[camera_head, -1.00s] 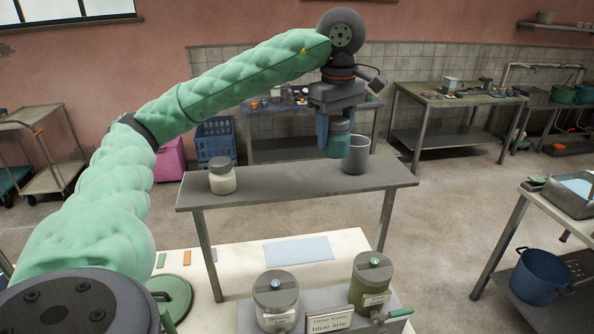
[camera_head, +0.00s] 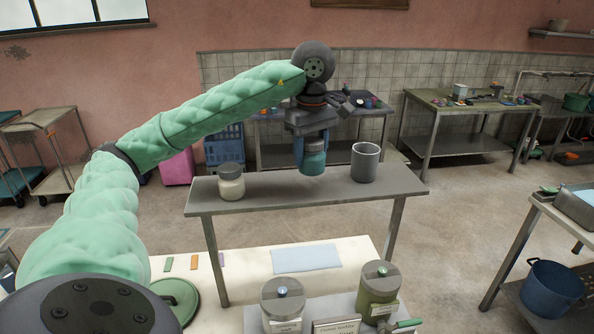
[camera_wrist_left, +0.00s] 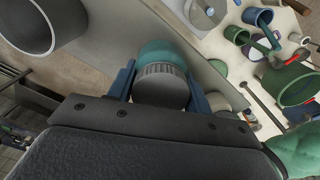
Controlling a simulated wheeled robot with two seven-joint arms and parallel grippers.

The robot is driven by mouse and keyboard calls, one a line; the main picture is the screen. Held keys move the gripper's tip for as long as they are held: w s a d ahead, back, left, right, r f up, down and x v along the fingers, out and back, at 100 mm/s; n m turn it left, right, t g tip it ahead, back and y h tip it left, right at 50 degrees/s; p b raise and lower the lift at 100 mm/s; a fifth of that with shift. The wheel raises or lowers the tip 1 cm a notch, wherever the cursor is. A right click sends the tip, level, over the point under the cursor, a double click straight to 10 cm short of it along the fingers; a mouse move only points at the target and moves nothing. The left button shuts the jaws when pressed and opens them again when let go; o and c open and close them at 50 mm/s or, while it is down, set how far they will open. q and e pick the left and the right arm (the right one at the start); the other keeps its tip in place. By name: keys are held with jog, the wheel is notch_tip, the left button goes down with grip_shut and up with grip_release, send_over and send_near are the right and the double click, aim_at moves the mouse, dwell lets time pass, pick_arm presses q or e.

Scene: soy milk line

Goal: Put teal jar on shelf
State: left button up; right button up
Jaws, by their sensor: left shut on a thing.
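The teal jar (camera_head: 313,161) has a grey lid and is held upright in my left gripper (camera_head: 312,150). The gripper's blue fingers are shut on its sides, and the lid faces the left wrist view (camera_wrist_left: 161,86). The shelf (camera_head: 280,193) is a narrow grey board on legs. In the head view the jar overlaps the shelf's back edge, between a cream jar and a grey cup. I cannot tell whether its base touches the board. My right gripper is not in view.
The cream jar (camera_head: 231,182) stands on the shelf's left part. The grey cup (camera_head: 365,162) stands on its right part. The shelf's middle front is clear.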

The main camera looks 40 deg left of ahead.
pick_arm(q)
jog(key=shift+s+a+f, duration=0.1)
jog(key=shift+a+f, duration=0.35)
jog(key=shift+a, duration=0.2)
jog(key=shift+s+a+f+p, duration=0.1)
jog(key=shift+a+f+p, duration=0.1)
jog(key=shift+a, duration=0.25)
jog(key=shift+s+a+f+p, duration=0.1)
jog(key=shift+a+f+p, duration=0.1)
jog(key=shift+a, duration=0.25)
jog(key=shift+s+a+f, duration=0.1)
jog(key=shift+a+f, duration=0.05)
jog(key=shift+a, duration=0.1)
jog(key=shift+f+p, duration=0.4)
jog(key=shift+f, duration=0.15)
jog(key=shift+f+p, duration=0.7)
jog(key=shift+f, duration=0.85)
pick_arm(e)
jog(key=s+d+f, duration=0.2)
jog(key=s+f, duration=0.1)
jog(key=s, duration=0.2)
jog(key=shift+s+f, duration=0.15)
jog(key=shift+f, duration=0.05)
